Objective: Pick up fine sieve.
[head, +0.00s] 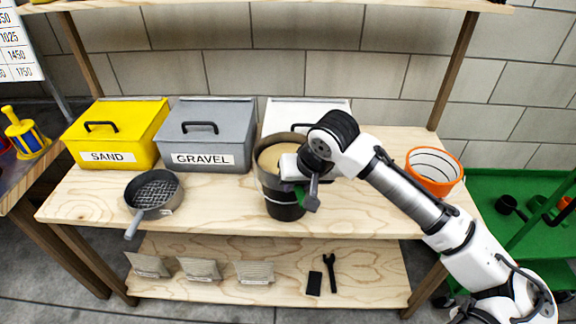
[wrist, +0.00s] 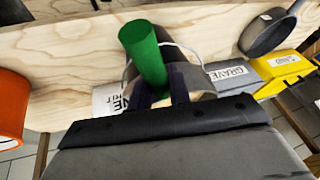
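The sieve with a green handle, which I take as the fine sieve (head: 272,158), sits in or over the mouth of a dark bucket (head: 284,208) at the middle of the bench. Its pale round inside shows, partly hidden by my arm. My gripper (head: 303,190) is at its near right side. In the wrist view the green handle (wrist: 146,55) runs between the two dark fingers of my gripper (wrist: 162,92), which lie close against both sides of it. The gripper looks shut on the handle. I cannot tell whether the sieve is clear of the bucket.
A grey pan-like sieve (head: 155,190) with coarse mesh lies at the bench's left. A yellow SAND bin (head: 118,132), a grey GRAVEL bin (head: 207,135) and a white bin (head: 285,112) stand behind. An orange bucket (head: 433,172) is at the right. Bags lie on the lower shelf.

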